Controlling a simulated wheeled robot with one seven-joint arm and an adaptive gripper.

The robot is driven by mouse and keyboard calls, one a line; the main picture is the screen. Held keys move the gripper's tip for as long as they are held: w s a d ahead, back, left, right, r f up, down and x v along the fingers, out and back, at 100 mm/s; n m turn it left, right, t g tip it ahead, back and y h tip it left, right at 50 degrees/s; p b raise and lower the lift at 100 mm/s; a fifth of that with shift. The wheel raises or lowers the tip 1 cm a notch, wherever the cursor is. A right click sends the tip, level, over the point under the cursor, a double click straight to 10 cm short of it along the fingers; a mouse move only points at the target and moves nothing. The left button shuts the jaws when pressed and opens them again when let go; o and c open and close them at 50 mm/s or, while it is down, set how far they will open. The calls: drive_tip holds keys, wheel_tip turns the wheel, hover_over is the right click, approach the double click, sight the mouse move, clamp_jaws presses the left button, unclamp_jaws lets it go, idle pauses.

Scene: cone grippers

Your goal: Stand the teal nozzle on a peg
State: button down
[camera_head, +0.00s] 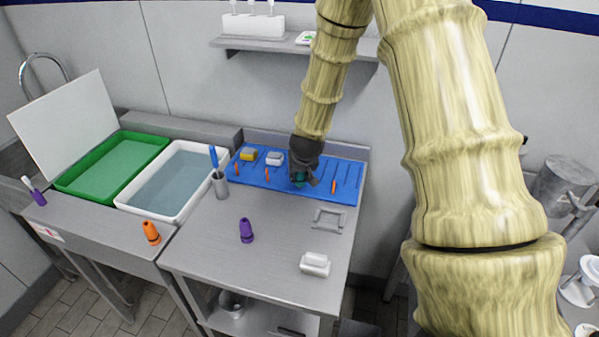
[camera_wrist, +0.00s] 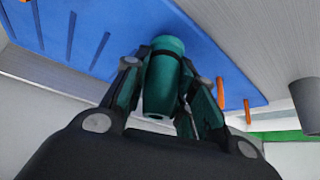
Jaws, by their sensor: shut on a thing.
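The teal nozzle (camera_wrist: 163,80) is between the fingers of my gripper (camera_wrist: 165,95), which is shut on it. In the head view the nozzle (camera_head: 299,178) shows as a small teal patch under my gripper (camera_head: 304,182), over the blue board (camera_head: 347,170) at the back of the table. Orange pegs stand on the board: a left one (camera_head: 237,168), a middle one (camera_head: 267,174) and a right one (camera_head: 333,186). The nozzle is between the middle and right pegs in that view. I cannot tell whether a peg is under it, or whether it touches the board.
A yellow block (camera_head: 249,154) and a grey-white block (camera_head: 274,158) sit on the board's back left. A grey cup (camera_head: 220,184) with a blue-handled tool stands at its left. A purple nozzle (camera_head: 246,230), an orange nozzle (camera_head: 151,232) and a white block (camera_head: 315,264) stand nearer the front.

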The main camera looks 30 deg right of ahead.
drive_tip(key=shift+f+b, duration=0.35)
drive_tip(key=shift+f, duration=0.35)
idle(0.4)
drive_tip(key=c, duration=1.1)
unclamp_jaws()
drive_tip(key=shift+v, duration=6.05)
drive_tip(key=shift+f, duration=0.1)
